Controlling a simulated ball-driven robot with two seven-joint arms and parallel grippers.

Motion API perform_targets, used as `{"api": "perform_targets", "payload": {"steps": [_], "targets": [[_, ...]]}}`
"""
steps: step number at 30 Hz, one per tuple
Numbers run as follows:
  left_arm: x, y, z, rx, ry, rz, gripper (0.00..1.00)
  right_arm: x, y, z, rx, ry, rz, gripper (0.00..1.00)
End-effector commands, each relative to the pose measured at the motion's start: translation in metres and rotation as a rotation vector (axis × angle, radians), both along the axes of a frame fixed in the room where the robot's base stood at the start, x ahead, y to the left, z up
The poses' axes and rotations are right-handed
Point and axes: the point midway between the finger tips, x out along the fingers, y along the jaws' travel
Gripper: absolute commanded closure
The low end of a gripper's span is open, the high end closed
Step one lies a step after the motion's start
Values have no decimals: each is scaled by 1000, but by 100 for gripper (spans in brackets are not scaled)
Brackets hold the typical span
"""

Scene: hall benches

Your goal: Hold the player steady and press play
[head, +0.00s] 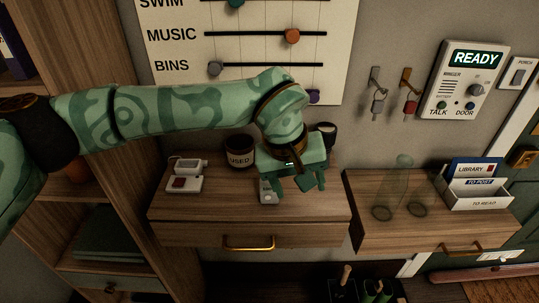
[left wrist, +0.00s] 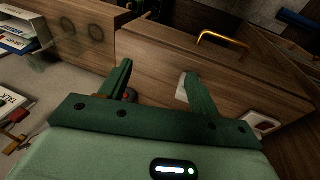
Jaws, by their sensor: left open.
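My left gripper (head: 298,187) is open and empty above the front of the wooden drawer shelf. Its two green fingers also show in the left wrist view (left wrist: 158,74), with the drawer front beyond them. A small pale device (head: 266,191) lies on the shelf, partly hidden by the gripper; I cannot tell whether it is the player. A white device with a dark red square (head: 184,184) lies at the shelf's left, and its edge shows in the left wrist view (left wrist: 262,122). Another white device (head: 190,166) lies just behind it. My right gripper is not in view.
A dark labelled jar (head: 239,152) and a dark cup (head: 327,131) stand at the back of the shelf. To the right, a second shelf holds clear glassware (head: 402,172) and a white letter rack (head: 480,194). A wall intercom (head: 464,80) reads READY.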

Motion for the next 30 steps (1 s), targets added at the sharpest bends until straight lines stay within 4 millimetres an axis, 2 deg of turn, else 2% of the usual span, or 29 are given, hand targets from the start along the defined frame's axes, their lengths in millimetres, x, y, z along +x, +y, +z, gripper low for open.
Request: {"api": "perform_targets", "payload": {"steps": [1, 3, 7, 14, 26, 30], "targets": [[16, 17, 10, 82, -60, 4, 38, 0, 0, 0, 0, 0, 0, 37], [30, 37, 20, 172, -117, 10, 38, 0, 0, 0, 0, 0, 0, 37], [42, 54, 29, 248, -161, 16, 38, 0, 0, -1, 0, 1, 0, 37], [45, 55, 19, 254, -161, 17, 38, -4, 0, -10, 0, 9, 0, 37], [58, 55, -26, 252, -156, 15, 38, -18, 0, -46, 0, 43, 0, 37], [62, 54, -37, 253, -159, 16, 38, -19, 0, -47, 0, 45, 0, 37]]}}
